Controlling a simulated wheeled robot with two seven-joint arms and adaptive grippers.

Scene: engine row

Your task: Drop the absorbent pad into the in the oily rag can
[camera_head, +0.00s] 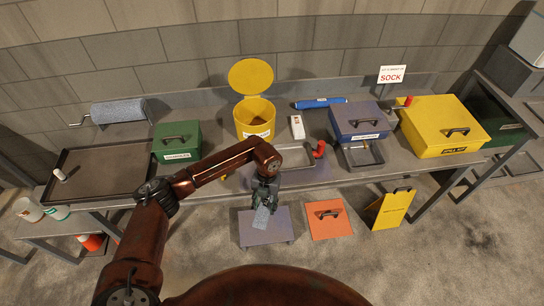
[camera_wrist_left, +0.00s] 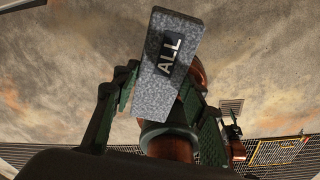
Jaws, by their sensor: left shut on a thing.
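My left gripper (camera_head: 264,196) hangs in front of the bench edge, fingers down, shut on a grey speckled absorbent pad (camera_head: 261,218). In the left wrist view the pad (camera_wrist_left: 154,95) sticks up from between the fingers, with a dark "ALL" label facing the camera. The yellow oily rag can (camera_head: 255,123) stands on the bench behind and above the gripper, slightly left of it. Its round yellow lid (camera_head: 250,77) is raised and its mouth is open. The pad is well apart from the can. My right gripper cannot be made out.
A green box (camera_head: 176,142) stands left of the can, and a small white box (camera_head: 297,127) right of it. A grey tray (camera_head: 293,157) lies on the bench in front. A low grey platform (camera_head: 252,236) is below the pad. A blue box (camera_head: 358,121) stands farther right.

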